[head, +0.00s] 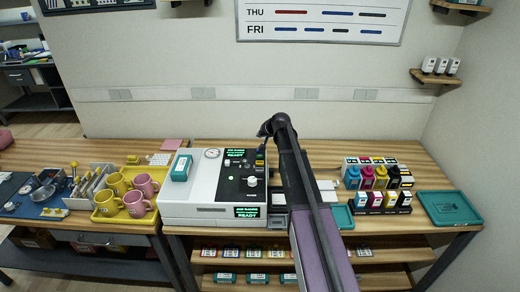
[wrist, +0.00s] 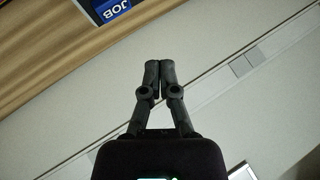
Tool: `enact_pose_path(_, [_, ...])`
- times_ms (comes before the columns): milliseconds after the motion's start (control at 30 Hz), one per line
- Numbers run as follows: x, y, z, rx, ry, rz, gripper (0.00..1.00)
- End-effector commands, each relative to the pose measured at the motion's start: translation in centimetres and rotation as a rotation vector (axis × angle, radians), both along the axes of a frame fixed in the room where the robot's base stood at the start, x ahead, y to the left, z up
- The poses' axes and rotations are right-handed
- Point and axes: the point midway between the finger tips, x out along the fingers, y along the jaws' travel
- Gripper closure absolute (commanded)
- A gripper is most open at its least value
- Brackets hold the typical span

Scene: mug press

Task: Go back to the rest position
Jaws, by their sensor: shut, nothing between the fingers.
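My gripper (wrist: 153,68) shows in the wrist view with its two fingers together, shut and empty. Behind it in that view are the pale wall and a wooden surface. In the head view my gripper (head: 263,131) is at the end of my arm, raised in front of the wall above the back of the bench, close to the right rear of the white press machine (head: 200,212). The fingertips are small and dark there. The machine has a round gauge, knobs and two green displays that read READY.
A yellow tray (head: 97,217) with pink and yellow mugs stands left of the machine. Ink bottles (head: 380,177) stand in racks to the right, beside a teal tray (head: 449,208). A small wall shelf (head: 436,78) is at upper right. A blue JOB sign (wrist: 108,10) shows in the wrist view.

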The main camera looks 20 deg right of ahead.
Motion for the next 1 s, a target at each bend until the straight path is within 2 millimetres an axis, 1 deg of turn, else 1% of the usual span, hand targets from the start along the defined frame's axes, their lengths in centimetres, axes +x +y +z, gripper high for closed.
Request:
enact_pose_path(467, [0.0,0.0,0.0,0.0,0.001,0.001,1.0])
enact_pose_path(567, [-0.6,0.3,0.0,-0.005,0.008,0.007,1.0])
enact_pose_path(633, [-1.5,0.7,0.1,-0.014,0.021,0.017,1.0])
enact_pose_path(667, [-2.0,0.9,0.2,-0.019,0.028,0.023,1.0])
enact_pose_path(767, [-4.4,2.0,0.3,-0.044,0.066,0.054,1.0])
enact_pose_path(867, [-7.9,3.5,0.5,-0.08,0.122,0.097,1.0])
enact_pose_path(900, [-9.6,4.0,0.6,-0.098,0.148,0.117,1.0])
enact_pose_path(967, [-12.3,4.9,0.7,-0.127,0.191,0.149,1.0])
enact_pose_path(1000, [-14.1,5.5,0.8,-0.147,0.221,0.171,1.0])
